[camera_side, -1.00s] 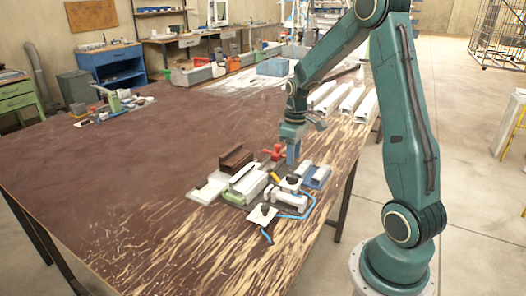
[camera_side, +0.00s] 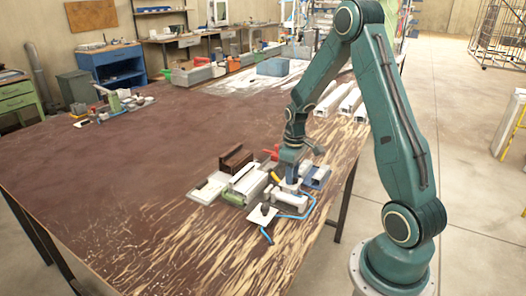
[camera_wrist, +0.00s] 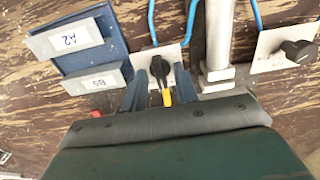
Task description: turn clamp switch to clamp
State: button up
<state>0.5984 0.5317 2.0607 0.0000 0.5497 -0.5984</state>
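A black switch knob (camera_wrist: 160,68) with a yellow piece beside it sits on a small white plate (camera_wrist: 143,58) in the wrist view. My gripper (camera_wrist: 160,80) is open, with one blue finger on each side of this knob; whether either touches it is unclear. In the side view my gripper (camera_side: 289,173) is low over the fixture and hides most of this switch. A second black switch (camera_wrist: 298,50) stands on another white plate (camera_wrist: 268,56) at the right. It also shows in the side view (camera_side: 265,209) at the front. I cannot read a label on either switch.
A clamp fixture with a pale profile (camera_side: 247,184) lies left of my gripper. A red part (camera_side: 271,154) is close behind. Blue cables (camera_side: 296,204) run near the plates.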

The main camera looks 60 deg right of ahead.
grip_shut()
jog(key=shift+m, duration=0.4)
jog(key=m, duration=1.1)
jog(key=shift+r, duration=0.1)
dwell(0.4)
jog(key=shift+o, duration=0.8)
grip_release()
